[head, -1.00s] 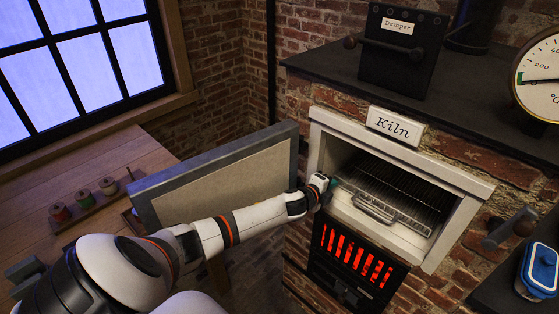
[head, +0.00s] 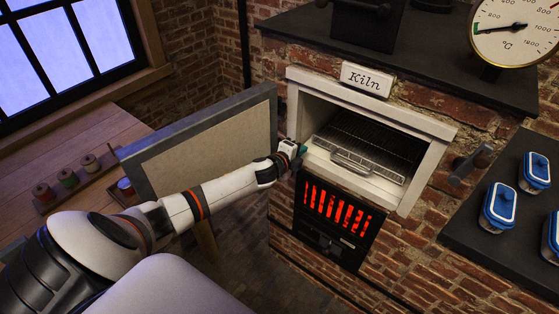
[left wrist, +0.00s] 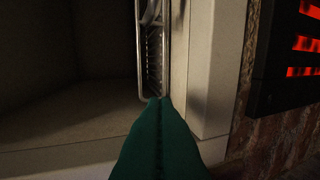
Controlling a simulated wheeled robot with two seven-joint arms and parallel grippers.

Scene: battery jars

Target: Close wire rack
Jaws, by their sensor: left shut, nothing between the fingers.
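The wire rack (head: 375,143) lies flat inside the open kiln, its looped front handle (head: 352,161) at the mouth's front edge. In the left wrist view the rack's metal frame (left wrist: 140,48) runs down to my fingertips. My left gripper (head: 303,151) is at the left side of the kiln mouth, left of the rack handle. Its green fingers (left wrist: 160,100) are shut with nothing between them. The tips look close to the frame's end; I cannot tell whether they touch. My right gripper is not in view.
The kiln door (head: 205,145) stands open on the left, behind my left arm. A glowing red grate (head: 337,207) is below the mouth. Blue-lidded jars (head: 498,205) stand on a dark shelf at right. Spools (head: 68,178) stand on the wooden table at left.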

